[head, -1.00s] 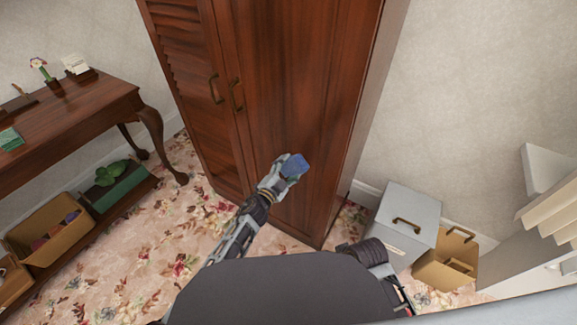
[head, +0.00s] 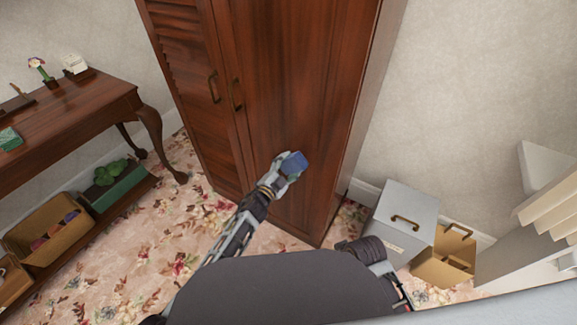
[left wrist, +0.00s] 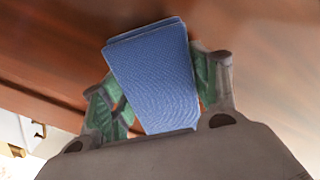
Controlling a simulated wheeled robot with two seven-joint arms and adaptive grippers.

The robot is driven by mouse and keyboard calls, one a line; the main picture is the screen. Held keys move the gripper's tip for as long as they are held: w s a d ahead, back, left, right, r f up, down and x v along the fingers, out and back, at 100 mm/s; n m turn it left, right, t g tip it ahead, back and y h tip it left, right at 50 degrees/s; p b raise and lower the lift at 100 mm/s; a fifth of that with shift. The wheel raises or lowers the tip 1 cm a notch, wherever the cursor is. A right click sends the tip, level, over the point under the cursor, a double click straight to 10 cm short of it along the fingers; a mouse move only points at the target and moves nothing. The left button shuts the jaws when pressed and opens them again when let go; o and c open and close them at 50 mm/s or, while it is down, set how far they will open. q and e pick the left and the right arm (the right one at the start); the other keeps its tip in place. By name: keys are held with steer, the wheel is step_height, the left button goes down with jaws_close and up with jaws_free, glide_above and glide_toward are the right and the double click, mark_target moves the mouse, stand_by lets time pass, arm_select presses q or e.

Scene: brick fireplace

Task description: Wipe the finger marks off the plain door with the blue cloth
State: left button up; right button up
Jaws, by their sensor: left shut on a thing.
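The dark reddish-brown wardrobe has a plain door (head: 295,85) on the right, beside a louvred door (head: 185,75) on the left. My left gripper (head: 286,166) is shut on the folded blue cloth (head: 295,161), held at the lower part of the plain door. In the left wrist view the cloth (left wrist: 155,75) sits between the two green-padded fingers, with wood close behind it. I cannot tell whether it touches the door. No distinct finger marks can be made out at this size. My right gripper is not in view.
Floral carpet (head: 165,230) lies clear before the wardrobe.

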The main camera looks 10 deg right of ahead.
mark_target(277, 152)
arm_select(q)
steer(key=shift+o, duration=0.2)
steer(key=shift+w+a+r+t, duration=0.3)
steer(key=shift+w+a+r, duration=0.6)
steer(key=shift+w+r, duration=0.1)
steer(key=shift+f, duration=0.1)
steer(key=shift+w+a, duration=0.15)
steer(key=shift+a, duration=0.1)
steer(key=shift+w+a+f, duration=0.1)
steer(key=shift+w+a, duration=0.4)
steer(key=shift+a, duration=0.2)
steer(key=shift+w+a+f, duration=0.1)
steer(key=shift+w+a, duration=0.35)
steer(key=shift+a, duration=0.25)
steer(key=shift+s+a+p, duration=0.1)
steer(key=shift+p, duration=0.25)
steer(key=shift+c, duration=0.2)
steer(key=shift+s+a+f, duration=0.2)
steer(key=shift+s+a+p, duration=0.1)
steer(key=shift+s+p, duration=0.2)
steer(key=shift+p, duration=0.1)
steer(key=shift+p+v, duration=0.4)
steer(key=shift+v, duration=0.5)
steer(key=shift+p+v, duration=0.6)
steer(key=shift+v, duration=0.75)
